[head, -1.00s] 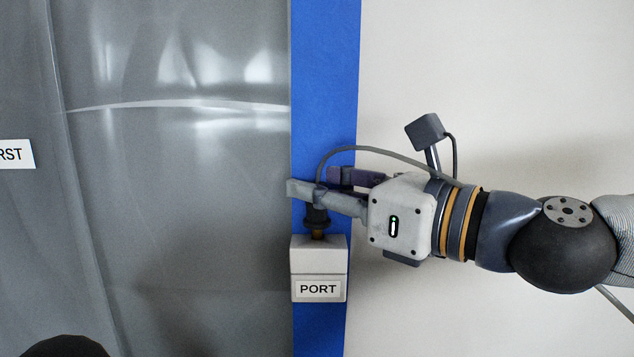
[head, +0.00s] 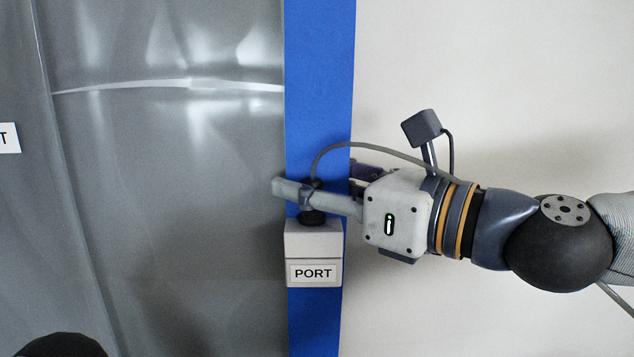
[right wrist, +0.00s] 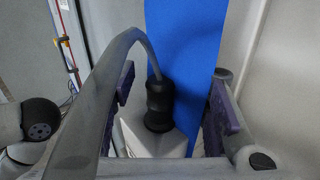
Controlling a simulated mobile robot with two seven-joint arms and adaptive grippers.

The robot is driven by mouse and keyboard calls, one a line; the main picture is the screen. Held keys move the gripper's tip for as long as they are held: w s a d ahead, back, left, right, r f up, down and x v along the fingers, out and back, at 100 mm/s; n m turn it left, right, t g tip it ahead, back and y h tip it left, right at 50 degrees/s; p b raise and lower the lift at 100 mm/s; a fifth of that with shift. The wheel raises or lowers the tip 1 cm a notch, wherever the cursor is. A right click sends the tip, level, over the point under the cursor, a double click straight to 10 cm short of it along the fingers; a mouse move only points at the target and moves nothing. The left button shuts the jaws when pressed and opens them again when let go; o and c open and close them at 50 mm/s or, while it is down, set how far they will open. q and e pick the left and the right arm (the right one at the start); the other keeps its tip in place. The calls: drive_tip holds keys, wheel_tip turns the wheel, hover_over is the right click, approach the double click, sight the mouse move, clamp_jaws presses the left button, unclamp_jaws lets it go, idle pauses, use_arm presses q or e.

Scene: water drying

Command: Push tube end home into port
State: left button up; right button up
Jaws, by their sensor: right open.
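The port (head: 313,243), a white box with a PORT label, is fixed on a blue strip. The tube end (head: 312,216), a black ribbed connector, stands upright on the port's top, with no gap showing between them. The grey tube (head: 352,146) arches from it back over my right gripper (head: 314,180). That gripper is open, one finger passing in front of the tube end. In the right wrist view the black tube end (right wrist: 159,104) is between the purple-padded fingers (right wrist: 174,82), with space on both sides. My left gripper is out of view.
A shiny grey panel (head: 180,190) fills the left side, with a partly cut-off label (head: 8,138) at its edge. The blue strip (head: 318,70) runs vertically beside it. The pale wall (head: 500,70) to the right is bare.

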drive_tip(key=v, duration=1.2)
drive_tip(key=shift+w, duration=0.1)
